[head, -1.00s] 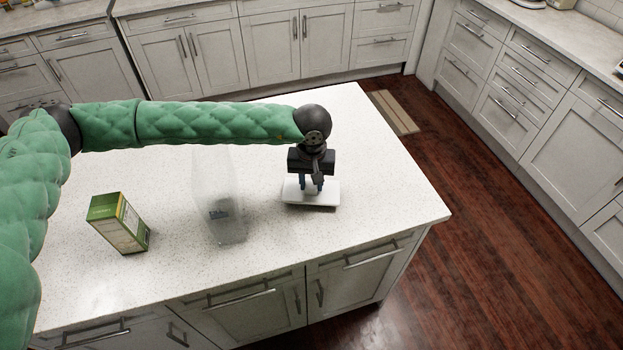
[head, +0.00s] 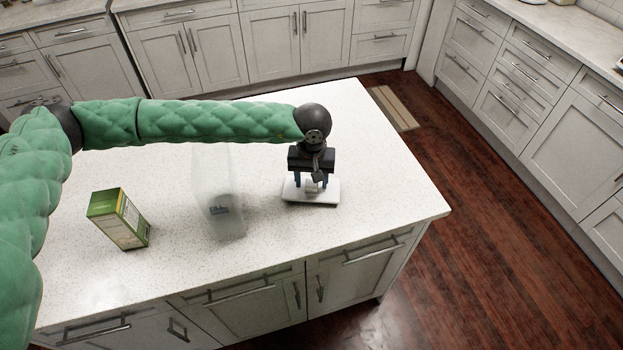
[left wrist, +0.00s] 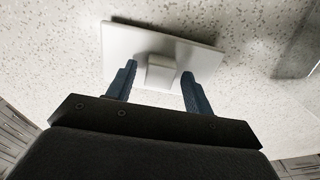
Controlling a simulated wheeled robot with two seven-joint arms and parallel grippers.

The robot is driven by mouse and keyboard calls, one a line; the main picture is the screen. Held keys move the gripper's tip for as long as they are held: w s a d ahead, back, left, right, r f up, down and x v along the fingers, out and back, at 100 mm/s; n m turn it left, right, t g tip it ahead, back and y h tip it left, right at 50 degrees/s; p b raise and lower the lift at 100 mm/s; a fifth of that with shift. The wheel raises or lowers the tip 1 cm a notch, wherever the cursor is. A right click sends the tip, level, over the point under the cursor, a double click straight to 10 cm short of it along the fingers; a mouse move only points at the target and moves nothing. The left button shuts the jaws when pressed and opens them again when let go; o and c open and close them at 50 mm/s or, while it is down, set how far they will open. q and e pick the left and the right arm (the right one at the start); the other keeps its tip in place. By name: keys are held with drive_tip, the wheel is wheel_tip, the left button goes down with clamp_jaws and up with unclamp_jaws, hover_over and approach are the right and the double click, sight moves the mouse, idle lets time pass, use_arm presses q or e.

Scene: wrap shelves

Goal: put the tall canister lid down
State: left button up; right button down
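The tall canister lid (head: 325,197) is a flat white rectangle with a small block-shaped knob. It lies on the speckled counter near the right part of the island, and it also shows in the left wrist view (left wrist: 195,54). My left gripper (head: 311,184) is right above the lid with its fingers pointing down. In the left wrist view its blue fingertips (left wrist: 156,80) are spread to either side of the knob (left wrist: 161,72), with gaps between. A tall clear canister (head: 217,200) stands left of the lid. My right gripper is not in view.
A green and yellow box (head: 119,219) stands on the island counter (head: 385,190) left of the canister. The counter right of the lid is clear up to its edge. Cabinets and dark wooden floor surround the island.

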use_arm(q)
drive_tip(key=shift+r, duration=0.1)
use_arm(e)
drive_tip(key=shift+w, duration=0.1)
use_arm(q)
drive_tip(key=shift+r, duration=0.35)
drive_tip(key=shift+r+b, duration=0.4)
drive_tip(key=shift+r, duration=0.4)
wheel_tip(320, 180, up, 10)
drive_tip(key=b, duration=0.5)
drive_tip(key=shift+f, duration=0.15)
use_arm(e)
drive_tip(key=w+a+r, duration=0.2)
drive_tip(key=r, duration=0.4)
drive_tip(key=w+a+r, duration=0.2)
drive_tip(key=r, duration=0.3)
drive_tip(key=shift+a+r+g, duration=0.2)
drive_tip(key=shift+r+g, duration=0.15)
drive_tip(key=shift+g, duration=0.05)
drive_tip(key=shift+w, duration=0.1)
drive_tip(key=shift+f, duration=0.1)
